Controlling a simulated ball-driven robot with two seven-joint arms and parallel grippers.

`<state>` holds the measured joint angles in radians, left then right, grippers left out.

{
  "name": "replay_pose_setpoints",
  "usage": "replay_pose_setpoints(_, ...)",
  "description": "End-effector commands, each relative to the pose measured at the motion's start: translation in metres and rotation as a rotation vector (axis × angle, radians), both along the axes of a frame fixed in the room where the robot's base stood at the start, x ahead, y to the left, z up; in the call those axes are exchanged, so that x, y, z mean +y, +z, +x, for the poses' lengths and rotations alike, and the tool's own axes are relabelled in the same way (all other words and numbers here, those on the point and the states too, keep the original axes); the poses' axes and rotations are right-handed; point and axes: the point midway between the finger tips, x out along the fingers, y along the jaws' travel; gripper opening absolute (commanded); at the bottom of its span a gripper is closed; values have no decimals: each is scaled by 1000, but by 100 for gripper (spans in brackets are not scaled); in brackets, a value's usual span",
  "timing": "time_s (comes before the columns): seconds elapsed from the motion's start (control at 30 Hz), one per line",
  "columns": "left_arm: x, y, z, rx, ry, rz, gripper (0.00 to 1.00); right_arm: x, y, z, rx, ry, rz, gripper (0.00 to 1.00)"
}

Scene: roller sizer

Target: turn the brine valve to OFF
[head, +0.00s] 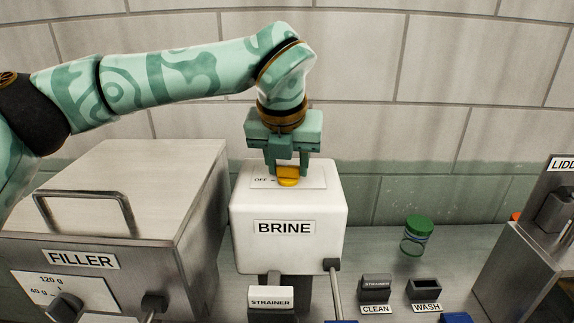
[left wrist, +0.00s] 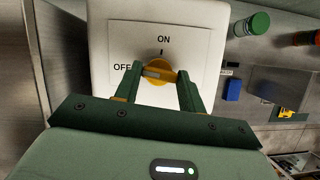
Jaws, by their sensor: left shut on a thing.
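The brine valve is a yellow round knob (left wrist: 157,74) on a white plate (left wrist: 120,40) marked ON above and OFF to the left. A pale bar on the knob lies roughly level and points left, towards OFF. In the head view the knob (head: 288,181) shows on top of the white BRINE box (head: 250,252), partly hidden by the gripper. My left gripper (head: 287,168) points down and is shut on the knob. In the left wrist view its fingers (left wrist: 160,70) stand on the knob's left and right sides.
The metal FILLER box (head: 170,185) with a handle stands left of the BRINE box. A tiled wall is close behind.

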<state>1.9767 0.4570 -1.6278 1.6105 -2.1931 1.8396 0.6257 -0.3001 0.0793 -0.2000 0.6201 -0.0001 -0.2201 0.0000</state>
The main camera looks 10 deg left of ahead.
Motion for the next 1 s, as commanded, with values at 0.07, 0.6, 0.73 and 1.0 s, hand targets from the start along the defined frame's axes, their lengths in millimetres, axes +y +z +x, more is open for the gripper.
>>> replay_pose_setpoints(0.07,0,2,1,-6,26,-1,17,0,-1,0,1,0,0,20)
replay_pose_setpoints(0.6,0,2,1,-4,76,-2,17,0,-3,-1,1,0,0,20)
replay_pose_setpoints(0.73,0,2,1,-4,76,-2,46,0,-3,-1,1,0,0,20)
replay_pose_setpoints(1.0,0,1,0,-2,74,-1,62,0,-3,0,1,0,0,20)
